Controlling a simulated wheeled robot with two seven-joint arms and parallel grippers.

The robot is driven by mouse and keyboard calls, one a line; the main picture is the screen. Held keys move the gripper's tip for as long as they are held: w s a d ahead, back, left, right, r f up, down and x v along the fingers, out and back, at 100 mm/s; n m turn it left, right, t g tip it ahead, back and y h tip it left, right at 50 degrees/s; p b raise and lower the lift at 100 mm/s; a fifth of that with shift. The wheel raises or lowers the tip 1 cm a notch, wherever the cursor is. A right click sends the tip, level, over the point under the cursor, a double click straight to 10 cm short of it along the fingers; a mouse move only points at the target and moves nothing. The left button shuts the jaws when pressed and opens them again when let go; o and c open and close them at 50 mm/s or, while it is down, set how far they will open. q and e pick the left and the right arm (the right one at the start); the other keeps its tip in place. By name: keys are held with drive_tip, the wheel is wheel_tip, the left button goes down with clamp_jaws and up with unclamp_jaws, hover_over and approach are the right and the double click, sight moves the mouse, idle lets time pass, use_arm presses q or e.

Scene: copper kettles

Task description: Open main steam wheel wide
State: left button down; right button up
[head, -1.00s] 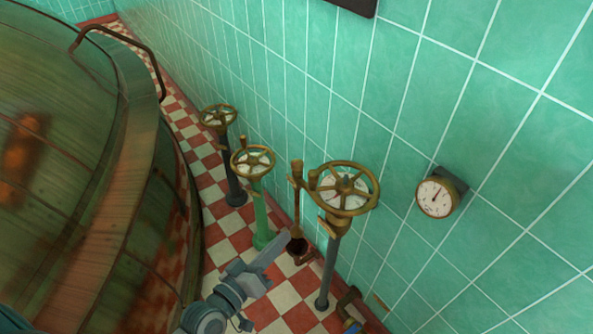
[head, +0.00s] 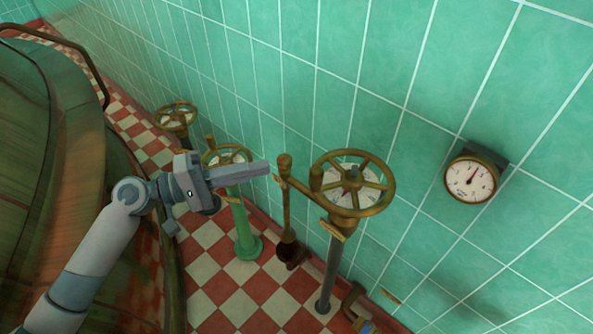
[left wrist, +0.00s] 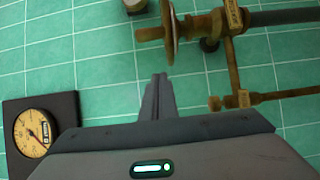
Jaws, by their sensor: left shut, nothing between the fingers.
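A large brass handwheel (head: 352,188) with spokes and a pale dial under it tops a dark upright pipe by the tiled wall. A brass tag (head: 331,229) hangs below it; I cannot read its lettering. In the left wrist view the wheel (left wrist: 169,32) shows edge-on, just beyond the fingers. My left gripper (head: 267,168) is shut and empty, left of this wheel and apart from it, overlapping the smaller wheel behind. Its fingers also show in the left wrist view (left wrist: 159,78). My right gripper is not in view.
A brass lever (head: 285,200) stands just left of the large wheel. A smaller wheel on a green post (head: 244,225) and a far wheel (head: 176,117) stand beyond. A round gauge (head: 471,181) is on the wall at right. A big copper kettle (head: 50,160) fills the left.

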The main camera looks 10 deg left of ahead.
use_arm(q)
drive_tip(key=shift+d, duration=0.15)
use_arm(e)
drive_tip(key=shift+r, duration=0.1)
